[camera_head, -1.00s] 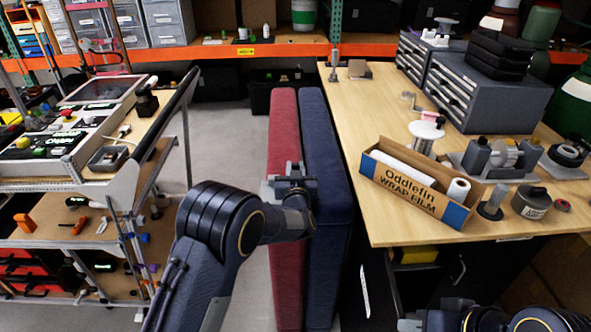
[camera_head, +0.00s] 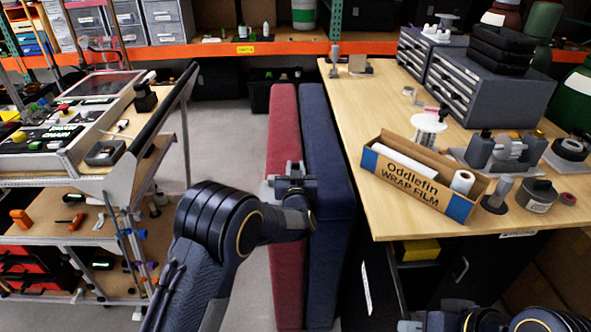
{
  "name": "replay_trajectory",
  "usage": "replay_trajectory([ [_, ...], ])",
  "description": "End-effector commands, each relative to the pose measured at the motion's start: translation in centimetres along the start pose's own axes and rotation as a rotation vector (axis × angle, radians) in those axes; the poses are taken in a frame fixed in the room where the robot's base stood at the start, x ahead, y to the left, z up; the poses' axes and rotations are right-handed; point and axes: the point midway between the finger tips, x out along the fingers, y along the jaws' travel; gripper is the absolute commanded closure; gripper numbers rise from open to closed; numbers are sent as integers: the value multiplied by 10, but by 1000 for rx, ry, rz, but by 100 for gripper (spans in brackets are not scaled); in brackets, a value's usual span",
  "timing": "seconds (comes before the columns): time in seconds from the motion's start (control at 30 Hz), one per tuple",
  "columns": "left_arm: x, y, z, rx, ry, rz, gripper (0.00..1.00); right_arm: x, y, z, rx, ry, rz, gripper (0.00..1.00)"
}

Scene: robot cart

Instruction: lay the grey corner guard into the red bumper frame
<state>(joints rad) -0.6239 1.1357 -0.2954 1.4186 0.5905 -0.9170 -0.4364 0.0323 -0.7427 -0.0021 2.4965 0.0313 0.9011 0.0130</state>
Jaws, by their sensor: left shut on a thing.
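My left gripper (camera_head: 287,180) is over the upright padded panels in the middle of the view, shut on a small light-grey piece (camera_head: 270,185) that appears to be the grey corner guard. The piece is mostly hidden by the fingers, and I cannot tell whether it touches the panels. A long red padded panel (camera_head: 283,115) stands beneath and may be the red bumper frame; no frame shape shows clearly. My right gripper (camera_head: 410,326) is at the bottom edge, mostly cut off, so its jaws cannot be read.
A dark blue padded panel (camera_head: 325,130) stands against the red one's right side. A wooden workbench (camera_head: 385,120) with an open wrap-film box (camera_head: 420,180) is on the right. A shelved cart (camera_head: 125,180) stands on the left. Grey floor (camera_head: 225,130) is clear between cart and panels.

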Motion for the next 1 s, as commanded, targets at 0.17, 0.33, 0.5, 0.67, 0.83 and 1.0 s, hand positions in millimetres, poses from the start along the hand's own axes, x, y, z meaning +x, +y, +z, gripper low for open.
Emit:
replay_trajectory([
  [0.17, 0, 0, -1, 0, 2, 0, 66, 0, 0, 0, 0, 0, 0, 82],
  [0.33, 0, 0, 0, 0, 1, 0, 53, 0, 0, 0, 0, 0, 0, 82],
  [0.5, 0, 0, 1, 0, -1, 0, 53, 0, 0, 0, 0, 0, 0, 82],
  [0.67, -12, 1, 1, -1, -1, 2, 53, 3, 1, 2, 0, 0, 0, 82],
  [0.83, -42, 1, 2, 0, -1, 3, 53, 9, 4, 4, 0, 0, 0, 82],
  [1.0, -67, 0, 1, -1, 0, 1, 53, 12, 6, 6, 0, 0, 0, 82],
])
